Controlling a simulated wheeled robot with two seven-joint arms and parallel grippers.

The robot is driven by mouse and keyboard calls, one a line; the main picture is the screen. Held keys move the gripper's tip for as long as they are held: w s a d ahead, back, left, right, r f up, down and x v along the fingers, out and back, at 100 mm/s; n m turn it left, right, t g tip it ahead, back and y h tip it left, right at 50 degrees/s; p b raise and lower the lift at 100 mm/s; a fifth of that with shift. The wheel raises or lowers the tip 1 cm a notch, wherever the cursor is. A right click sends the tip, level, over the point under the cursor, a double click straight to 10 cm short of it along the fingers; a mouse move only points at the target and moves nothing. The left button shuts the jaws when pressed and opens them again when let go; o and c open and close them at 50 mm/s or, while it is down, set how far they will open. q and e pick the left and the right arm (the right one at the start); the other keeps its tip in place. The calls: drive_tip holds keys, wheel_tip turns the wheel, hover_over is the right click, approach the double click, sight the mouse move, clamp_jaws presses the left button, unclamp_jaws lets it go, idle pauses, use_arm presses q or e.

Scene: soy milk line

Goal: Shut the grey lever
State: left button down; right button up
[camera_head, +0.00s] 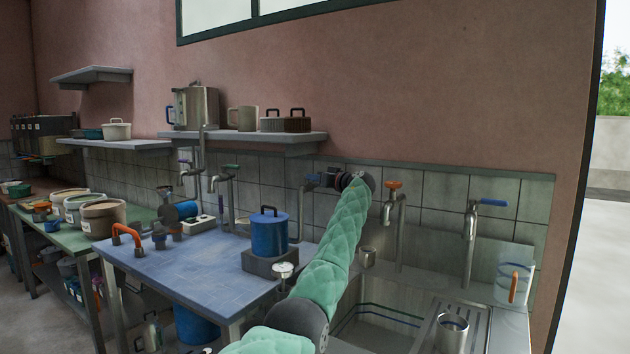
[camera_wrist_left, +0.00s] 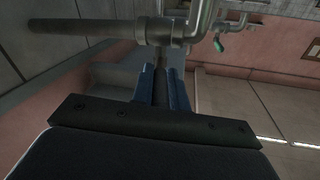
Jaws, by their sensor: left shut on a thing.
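My left gripper (camera_head: 311,182) is at the tiled wall above the sink, at the end of my green-sleeved arm. In the left wrist view its two blue fingers (camera_wrist_left: 164,80) are shut on a narrow dark grey bar, which looks like the grey lever (camera_wrist_left: 161,92). The fingers and arm hide most of the lever and its tap in the head view. A thick grey pipe (camera_wrist_left: 110,31) runs just beyond the fingertips in the wrist view. My right gripper is not in view.
To the right stand a tap with an orange handle (camera_head: 393,185) and one with a blue lever (camera_head: 492,202) over the sink (camera_head: 375,325). To the left are a tap with a green handle (camera_head: 231,166) and a blue lidded pot (camera_head: 269,234) on the blue-topped table (camera_head: 190,277).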

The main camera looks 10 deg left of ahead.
use_arm(q)
drive_tip(key=shift+w+d+f+n+g+y, duration=0.2)
drive_tip(key=shift+f+n+g+y, duration=0.15)
drive_tip(key=shift+g, duration=0.25)
drive_tip(key=c, duration=1.4)
unclamp_jaws()
drive_tip(key=shift+d+r, duration=0.1)
drive_tip(key=shift+d, duration=0.1)
drive_tip(key=shift+a+r, duration=0.1)
drive_tip(key=shift+r, duration=0.1)
drive_tip(key=shift+r, duration=0.25)
drive_tip(key=r, duration=0.3)
drive_tip(key=shift+s+d+r, duration=0.1)
drive_tip(key=shift+d+r, duration=0.15)
drive_tip(key=s+d+r, duration=0.1)
drive_tip(key=d+r, duration=0.1)
drive_tip(key=d, duration=0.1)
drive_tip(key=s+d+r, duration=0.1)
drive_tip(key=d+r, duration=0.1)
drive_tip(key=d, duration=0.2)
drive_tip(key=s+d+r, duration=0.1)
drive_tip(key=d+r, duration=0.1)
drive_tip(key=d, duration=0.1)
drive_tip(key=shift+s+d+r+b, duration=0.25)
drive_tip(key=shift+s+r+b, duration=0.1)
drive_tip(key=shift+s+b, duration=0.05)
